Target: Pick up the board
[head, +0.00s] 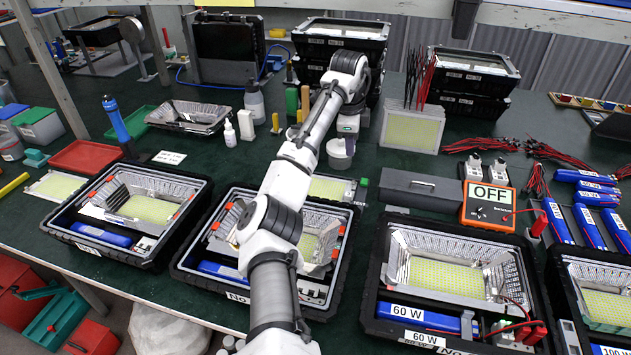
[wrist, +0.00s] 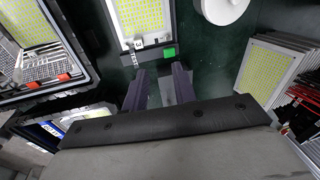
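A yellow-dotted LED board (head: 330,188) lies on the bench beside my forearm, which partly covers it. In the wrist view a yellow board (wrist: 143,16) shows at the top, in a dark frame with a green tab. My gripper (wrist: 160,88) is below that frame in the picture, its two dark fingers apart with no board between them. In the head view my arm hides the fingers. Other boards stand in a white rack (head: 412,130), also at the right of the wrist view (wrist: 268,75). Another board (head: 58,186) lies at the far left. Which board is meant, I cannot tell.
Open floodlight housings stand along the front: left (head: 130,212), middle (head: 225,258) and right (head: 455,275). A white round pot (head: 341,152) stands close to my wrist. An orange box reading OFF (head: 488,205) and a grey case (head: 420,190) are right of the frame.

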